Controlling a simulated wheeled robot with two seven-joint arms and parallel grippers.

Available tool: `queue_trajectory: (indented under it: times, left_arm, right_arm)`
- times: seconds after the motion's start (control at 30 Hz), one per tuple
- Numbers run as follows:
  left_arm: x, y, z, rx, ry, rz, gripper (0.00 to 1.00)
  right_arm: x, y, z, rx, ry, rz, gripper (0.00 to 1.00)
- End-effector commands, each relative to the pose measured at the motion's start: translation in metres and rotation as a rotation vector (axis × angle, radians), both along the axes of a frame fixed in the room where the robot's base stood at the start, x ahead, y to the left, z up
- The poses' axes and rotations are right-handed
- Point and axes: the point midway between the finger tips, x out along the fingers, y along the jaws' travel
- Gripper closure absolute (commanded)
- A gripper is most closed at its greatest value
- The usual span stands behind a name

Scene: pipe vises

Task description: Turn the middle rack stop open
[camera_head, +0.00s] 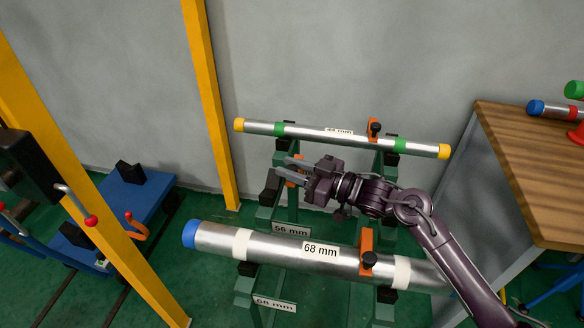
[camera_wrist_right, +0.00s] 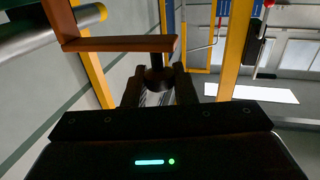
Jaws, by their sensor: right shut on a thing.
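The middle rack stop is a small orange bar (camera_head: 295,177) on the green rack, between the back and front pipes. My right gripper (camera_head: 288,171) reaches it from the right and hides part of it. In the right wrist view the stop shows as an orange-brown arm (camera_wrist_right: 118,44) lying across the picture, with a dark round knob (camera_wrist_right: 158,78) below it. The fingers of my right gripper (camera_wrist_right: 158,88) are shut on this knob, one on each side. My left gripper is not in view.
A thin pipe (camera_head: 315,134) lies behind and a thick 68 mm pipe (camera_head: 285,250) in front, each beside another orange stop (camera_head: 374,128) (camera_head: 366,250). The middle cradle (camera_head: 270,187) shows no pipe. A yellow post (camera_head: 211,100) stands left; a wooden table (camera_head: 530,170) stands right.

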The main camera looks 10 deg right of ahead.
Motion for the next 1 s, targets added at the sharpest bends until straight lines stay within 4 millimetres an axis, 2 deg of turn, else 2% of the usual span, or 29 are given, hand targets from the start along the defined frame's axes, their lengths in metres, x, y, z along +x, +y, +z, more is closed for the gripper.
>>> queue_trajectory:
  times: [0.17,0.37,0.7,1.0]
  left_arm:
    - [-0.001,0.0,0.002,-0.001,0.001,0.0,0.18]
    - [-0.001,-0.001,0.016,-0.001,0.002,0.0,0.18]
    - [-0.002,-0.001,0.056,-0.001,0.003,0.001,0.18]
    - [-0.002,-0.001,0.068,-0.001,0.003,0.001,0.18]
  right_arm:
    - [0.0,0.0,0.001,0.002,0.005,0.001,1.0]
    - [0.008,-0.002,0.01,0.019,0.057,-0.001,1.0]
    - [0.038,-0.012,0.029,0.092,0.277,-0.001,1.0]
    - [0.066,-0.021,0.034,0.155,0.468,0.0,1.0]
